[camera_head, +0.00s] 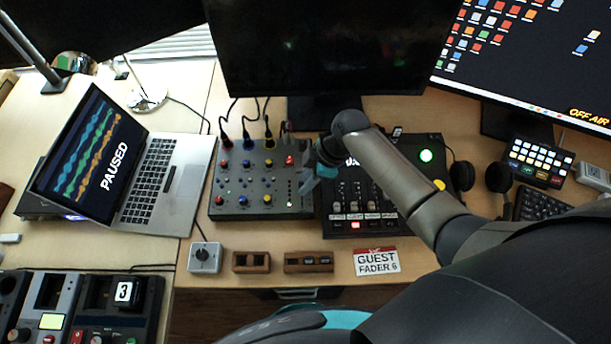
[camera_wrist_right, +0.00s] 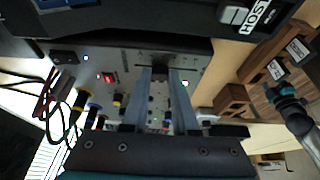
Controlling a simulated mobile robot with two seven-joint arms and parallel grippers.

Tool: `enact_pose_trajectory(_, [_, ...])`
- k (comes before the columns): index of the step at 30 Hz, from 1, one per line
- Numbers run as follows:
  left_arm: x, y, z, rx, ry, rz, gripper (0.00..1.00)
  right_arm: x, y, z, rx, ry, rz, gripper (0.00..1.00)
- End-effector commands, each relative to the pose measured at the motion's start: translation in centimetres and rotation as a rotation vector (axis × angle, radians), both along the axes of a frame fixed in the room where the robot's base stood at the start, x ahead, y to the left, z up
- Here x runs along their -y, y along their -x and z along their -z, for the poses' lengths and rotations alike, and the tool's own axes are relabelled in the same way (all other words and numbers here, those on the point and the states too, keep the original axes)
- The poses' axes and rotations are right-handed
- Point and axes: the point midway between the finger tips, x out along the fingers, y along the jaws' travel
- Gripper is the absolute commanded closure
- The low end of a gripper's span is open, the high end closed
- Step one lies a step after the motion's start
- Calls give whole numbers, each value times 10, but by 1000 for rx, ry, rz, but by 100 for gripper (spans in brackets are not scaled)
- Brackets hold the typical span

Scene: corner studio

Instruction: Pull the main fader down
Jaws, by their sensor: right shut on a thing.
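The grey mixer (camera_head: 262,208) with coloured knobs stands on the desk; it also fills the middle of the right wrist view (camera_wrist_right: 200,58). My right gripper (camera_head: 306,190) reaches down over the mixer's right edge. In the right wrist view its two fingers (camera_wrist_right: 160,74) are close together at the mixer face, shut on a small dark fader cap (camera_wrist_right: 158,70), seemingly the main fader. The fingers hide most of the cap and its slot, so its exact height along the slot cannot be told. My left gripper does not show.
A black fader console (camera_head: 352,206) stands right beside the mixer. Cables (camera_head: 245,125) plug into the mixer's back. A laptop (camera_head: 150,190) is at left, a monitor (camera_head: 325,50) behind. A knob box (camera_head: 205,257), wooden blocks (camera_head: 251,262) and a guest card (camera_head: 376,261) lie in front.

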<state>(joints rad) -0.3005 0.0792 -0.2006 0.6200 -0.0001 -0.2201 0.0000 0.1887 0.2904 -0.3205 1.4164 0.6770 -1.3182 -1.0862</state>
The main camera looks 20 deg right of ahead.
Motion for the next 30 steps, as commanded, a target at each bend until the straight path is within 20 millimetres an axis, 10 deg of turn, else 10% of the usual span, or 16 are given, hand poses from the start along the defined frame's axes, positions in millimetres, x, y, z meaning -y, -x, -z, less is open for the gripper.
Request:
enact_pose_trajectory(9, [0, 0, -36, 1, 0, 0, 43, -10, 37, -3, -7, 1, -1, 100])
enact_pose_trajectory(23, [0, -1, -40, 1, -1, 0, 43, -14, 47, 1, -9, -2, -4, 100])
enact_pose_trajectory(24, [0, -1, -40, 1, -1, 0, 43, -14, 48, 1, -9, -3, -4, 72])
enact_pose_trajectory(30, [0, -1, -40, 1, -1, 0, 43, -14, 47, 1, -8, -2, -3, 49])
